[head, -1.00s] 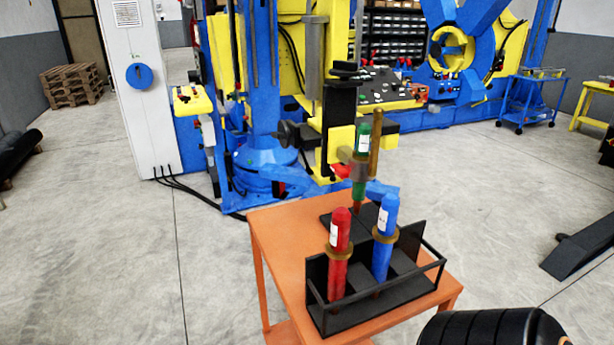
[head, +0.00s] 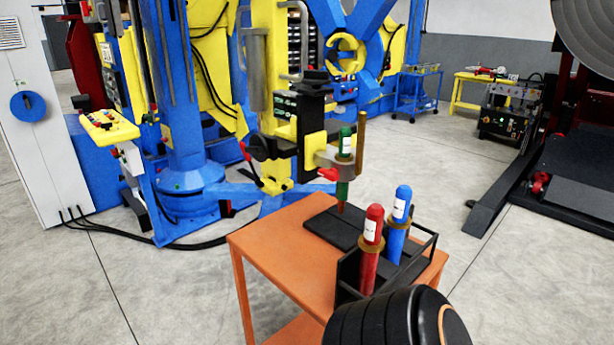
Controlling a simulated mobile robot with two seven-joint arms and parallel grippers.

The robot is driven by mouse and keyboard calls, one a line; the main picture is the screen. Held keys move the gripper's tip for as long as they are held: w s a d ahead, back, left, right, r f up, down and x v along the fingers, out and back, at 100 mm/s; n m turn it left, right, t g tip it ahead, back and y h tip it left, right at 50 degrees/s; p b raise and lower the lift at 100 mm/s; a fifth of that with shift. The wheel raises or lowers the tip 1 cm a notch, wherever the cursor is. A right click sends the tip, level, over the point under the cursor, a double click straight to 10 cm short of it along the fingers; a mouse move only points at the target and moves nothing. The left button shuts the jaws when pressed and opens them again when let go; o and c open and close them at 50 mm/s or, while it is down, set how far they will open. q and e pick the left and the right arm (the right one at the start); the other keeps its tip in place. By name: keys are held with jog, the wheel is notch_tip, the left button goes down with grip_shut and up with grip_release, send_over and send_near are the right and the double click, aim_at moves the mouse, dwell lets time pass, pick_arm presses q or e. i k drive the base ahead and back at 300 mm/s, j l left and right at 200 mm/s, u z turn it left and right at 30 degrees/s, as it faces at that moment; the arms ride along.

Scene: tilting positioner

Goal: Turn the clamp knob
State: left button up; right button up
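A black clamp head (head: 312,130) with yellow parts stands above the back of the orange table. A round black knob (head: 260,147) sticks out from its left side. A small red handle (head: 328,174) shows low on the holder ring (head: 325,158). I cannot tell which of these two is the clamp knob. The ring is around an upright green cylinder (head: 345,142), whose tip is just above a black plate (head: 340,228). Neither gripper is in view. A black ribbed part of my arm is at the bottom middle and covers the table's near corner.
The orange table (head: 285,250) carries a black rack (head: 348,275) with a red cylinder (head: 371,250) and a blue cylinder (head: 398,222). A yellow control panel (head: 108,126) stands left. Blue machine legs and black cables lie behind the table.

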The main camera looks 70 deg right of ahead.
aim_at(331, 175)
jog(key=i+z, duration=0.7)
jog(key=i+j+z, duration=0.15)
jog(key=z, duration=0.25)
jog(key=i+z, duration=0.25)
jog(key=z, duration=0.2)
jog(key=i+j+z, duration=0.2)
jog(key=z, duration=0.25)
jog(key=i+j+z, duration=0.25)
jog(key=z, duration=0.15)
jog(key=i+j+z, duration=0.2)
jog(key=z, duration=0.25)
jog(key=i+j+z, duration=0.1)
jog(key=j+z, duration=0.35)
